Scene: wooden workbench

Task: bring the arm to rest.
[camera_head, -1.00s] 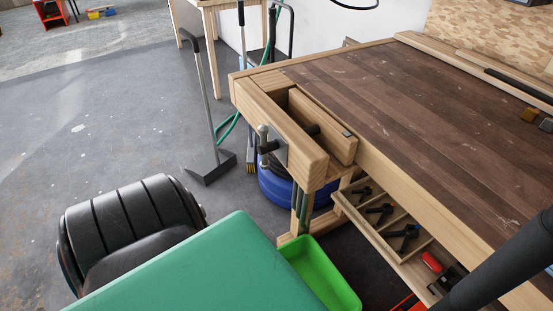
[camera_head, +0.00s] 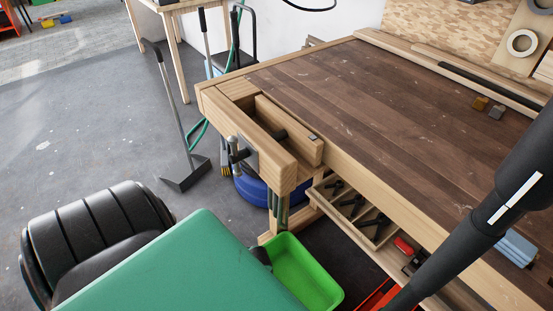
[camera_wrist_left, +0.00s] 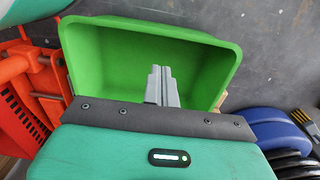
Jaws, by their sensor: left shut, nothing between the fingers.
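My left gripper (camera_wrist_left: 161,75) shows in the left wrist view, its two grey fingers shut together with nothing between them. The fingers appear in front of the inside of a green bin (camera_wrist_left: 85,40); how far they are from it I cannot tell. In the head view the green bin (camera_head: 325,280) stands on the floor below the workbench's left end, and the left gripper cannot be made out there. A dark arm of mine crosses the right side of the head view; its gripper is out of view.
The wooden workbench (camera_head: 370,110) has a vise (camera_head: 265,140) at its left end and an open shelf (camera_head: 375,240) of clamps below. A dustpan (camera_head: 185,172) stands on the floor. An orange-red crate (camera_wrist_left: 22,95) and blue round objects (camera_wrist_left: 275,130) flank the bin.

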